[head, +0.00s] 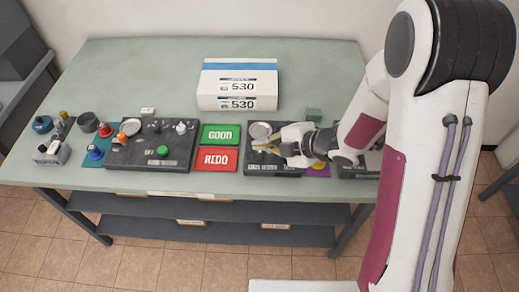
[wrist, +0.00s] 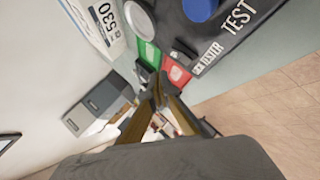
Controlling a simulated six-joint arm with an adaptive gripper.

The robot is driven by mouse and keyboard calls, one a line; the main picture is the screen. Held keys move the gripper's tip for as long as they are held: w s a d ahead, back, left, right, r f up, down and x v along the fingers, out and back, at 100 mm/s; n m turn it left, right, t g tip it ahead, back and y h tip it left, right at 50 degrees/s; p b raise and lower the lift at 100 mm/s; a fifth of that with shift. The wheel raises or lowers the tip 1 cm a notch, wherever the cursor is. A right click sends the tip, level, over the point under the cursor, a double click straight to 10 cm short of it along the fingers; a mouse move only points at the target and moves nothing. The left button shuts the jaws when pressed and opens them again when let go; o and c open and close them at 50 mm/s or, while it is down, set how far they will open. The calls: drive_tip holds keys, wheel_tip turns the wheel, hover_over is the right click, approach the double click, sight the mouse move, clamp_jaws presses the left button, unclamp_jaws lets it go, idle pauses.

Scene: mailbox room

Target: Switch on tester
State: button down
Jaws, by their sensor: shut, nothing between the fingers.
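The tester (head: 256,166) is a dark box at the right of the table, with white lettering along its front edge. A round metal disc (head: 260,130) sits on its back left part. In the wrist view the tester (wrist: 222,42) shows the words TESTER and TEST, with a blue button (wrist: 201,8) and the disc (wrist: 140,18). My gripper (head: 268,147) is over the tester, pointing left, with its fingers shut and empty. It also shows in the wrist view (wrist: 156,88).
A green GOOD plate (head: 221,134) and red REDO plate (head: 216,159) lie left of the tester. Farther left is another dark panel (head: 125,154) with knobs and a green button. A white box (head: 238,72) marked 530 stands behind. The table's back left is clear.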

sight(262, 154)
drive_tip(key=shift+w+f, duration=0.2)
drive_tip(key=shift+f, duration=0.35)
drive_tip(key=shift+w+f, duration=0.15)
drive_tip(key=shift+f, duration=0.35)
drive_tip(key=shift+w+f, duration=0.25)
drive_tip(key=shift+f, duration=0.45)
idle(1.8)
drive_tip(key=shift+r, duration=0.15)
idle(0.3)
drive_tip(key=shift+s+r, duration=0.25)
drive_tip(key=shift+r, duration=0.3)
drive_tip(key=shift+r, duration=0.1)
drive_tip(key=shift+s+r, duration=0.25)
drive_tip(key=shift+r, duration=0.5)
drive_tip(key=shift+s+r, duration=0.3)
drive_tip(key=shift+r, duration=0.5)
drive_tip(key=shift+s+r, duration=0.25)
drive_tip(key=shift+r, duration=0.5)
